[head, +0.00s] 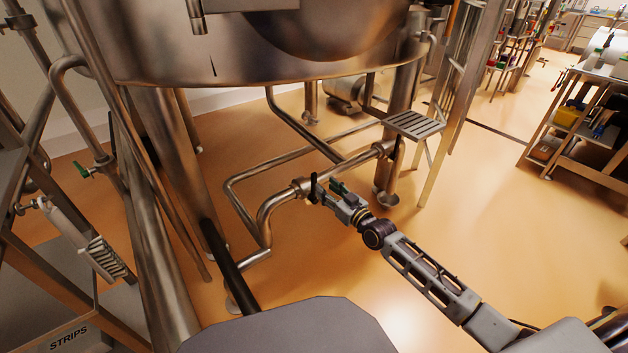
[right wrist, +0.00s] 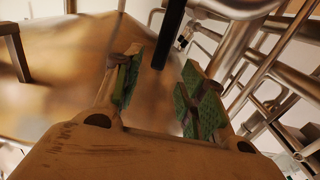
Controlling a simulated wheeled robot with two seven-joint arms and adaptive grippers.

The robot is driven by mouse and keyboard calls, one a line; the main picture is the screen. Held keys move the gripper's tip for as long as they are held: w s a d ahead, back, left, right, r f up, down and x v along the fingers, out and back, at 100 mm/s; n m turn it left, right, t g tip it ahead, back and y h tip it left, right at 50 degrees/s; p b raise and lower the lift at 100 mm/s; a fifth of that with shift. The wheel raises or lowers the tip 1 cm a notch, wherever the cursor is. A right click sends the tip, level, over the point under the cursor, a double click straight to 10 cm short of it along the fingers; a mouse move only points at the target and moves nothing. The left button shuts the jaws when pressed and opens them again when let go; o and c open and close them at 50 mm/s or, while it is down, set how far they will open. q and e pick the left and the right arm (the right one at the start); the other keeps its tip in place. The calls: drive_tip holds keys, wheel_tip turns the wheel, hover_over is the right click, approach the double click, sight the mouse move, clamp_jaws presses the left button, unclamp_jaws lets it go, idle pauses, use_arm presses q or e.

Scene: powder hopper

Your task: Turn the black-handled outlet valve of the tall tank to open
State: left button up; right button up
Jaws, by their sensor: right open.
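The tall steel tank (head: 250,60) stands on legs, with outlet pipes running below it. A black valve handle (head: 314,187) stands upright on the pipe at the middle of the head view. My right gripper (head: 328,192) is beside that handle, with its jaws open. In the right wrist view, the black handle (right wrist: 172,32) hangs into the gap between the green-padded fingers of my right gripper (right wrist: 155,88). I see no clear contact with either pad. My left gripper is not in view.
A second black handle (head: 396,149) sits on the pipe farther right, beside a grated step (head: 413,124). A green-handled valve (head: 82,169) is at the left. A shelf cart (head: 578,125) stands at the right. Orange floor is clear on the right.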

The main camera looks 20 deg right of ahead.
sight(316, 179)
drive_tip(key=shift+b+x, duration=0.3)
drive_tip(key=shift+x, duration=0.8)
drive_tip(key=shift+w, duration=0.3)
drive_tip(key=shift+w+a+b, duration=0.25)
drive_tip(key=shift+w+b, duration=0.15)
drive_tip(key=shift+w, duration=0.25)
drive_tip(key=shift+b+x, duration=0.5)
drive_tip(key=shift+x, duration=1.05)
drive_tip(key=shift+w+a, duration=0.15)
drive_tip(key=shift+w, duration=0.1)
drive_tip(key=c, duration=0.9)
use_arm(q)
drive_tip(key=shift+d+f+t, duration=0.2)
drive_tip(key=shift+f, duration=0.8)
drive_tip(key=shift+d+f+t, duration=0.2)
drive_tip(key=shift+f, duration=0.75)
use_arm(e)
clamp_jaws()
